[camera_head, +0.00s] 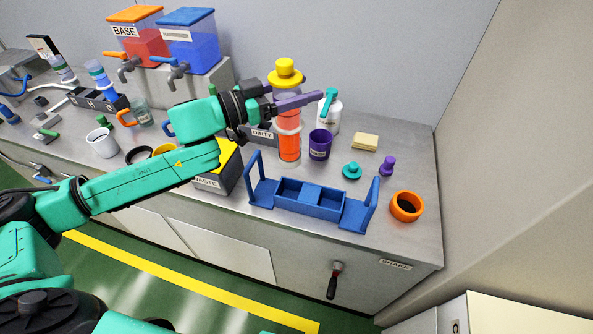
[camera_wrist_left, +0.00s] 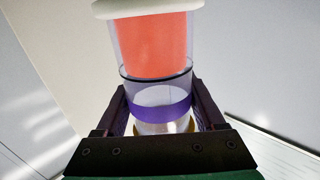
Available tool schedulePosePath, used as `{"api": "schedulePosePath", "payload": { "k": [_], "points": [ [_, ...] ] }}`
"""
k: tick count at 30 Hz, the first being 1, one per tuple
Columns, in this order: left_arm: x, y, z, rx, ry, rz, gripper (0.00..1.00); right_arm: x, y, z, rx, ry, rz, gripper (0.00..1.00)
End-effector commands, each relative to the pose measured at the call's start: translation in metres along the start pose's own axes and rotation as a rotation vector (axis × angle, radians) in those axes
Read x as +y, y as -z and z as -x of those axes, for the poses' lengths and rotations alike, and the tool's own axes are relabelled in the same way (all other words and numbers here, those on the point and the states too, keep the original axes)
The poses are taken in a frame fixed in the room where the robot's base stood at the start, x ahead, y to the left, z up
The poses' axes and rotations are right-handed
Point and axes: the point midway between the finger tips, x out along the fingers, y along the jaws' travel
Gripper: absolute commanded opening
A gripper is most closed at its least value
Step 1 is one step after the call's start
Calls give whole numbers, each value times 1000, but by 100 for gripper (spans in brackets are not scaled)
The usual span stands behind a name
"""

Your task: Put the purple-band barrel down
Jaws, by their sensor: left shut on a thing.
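The purple-band barrel (camera_head: 289,148) is a clear upright cylinder with red contents, a white ring and a yellow cap. My left gripper (camera_head: 292,102) is shut around its upper part, below the cap. In the left wrist view the purple band (camera_wrist_left: 160,112) lies between the two fingers (camera_wrist_left: 160,115), with the red part beyond. The barrel's foot is close to the bench top (camera_head: 330,226); I cannot tell whether it touches. My right gripper is not in view.
A purple cup (camera_head: 320,145) and white bottle (camera_head: 329,117) stand right of the barrel. A blue rack (camera_head: 311,200) lies in front, and a waste bin (camera_head: 222,171) left of it. A teal knob (camera_head: 352,171), sponge (camera_head: 365,142) and orange ring (camera_head: 406,206) are further right.

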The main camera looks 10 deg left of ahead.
Motion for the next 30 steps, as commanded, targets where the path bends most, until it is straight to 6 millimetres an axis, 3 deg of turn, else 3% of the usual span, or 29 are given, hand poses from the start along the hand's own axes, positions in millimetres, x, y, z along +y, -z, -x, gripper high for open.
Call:
{"api": "schedulePosePath", "payload": {
  "k": [1, 6, 12, 17, 24, 30],
  "points": [
    [0, -20, 0, -2, -1, 8, 0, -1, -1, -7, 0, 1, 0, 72],
    [0, -67, -1, -1, 1, 8, 0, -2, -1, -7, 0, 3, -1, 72],
    [0, -109, -1, 1, 1, 3, 0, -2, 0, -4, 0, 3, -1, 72],
    [0, -123, -1, 2, 0, 0, 0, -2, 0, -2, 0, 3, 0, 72],
    [0, -161, -1, 2, 0, 0, 0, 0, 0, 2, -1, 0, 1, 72],
    [0, -164, -1, 3, -1, -2, 0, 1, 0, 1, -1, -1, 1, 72]
  ]
}}
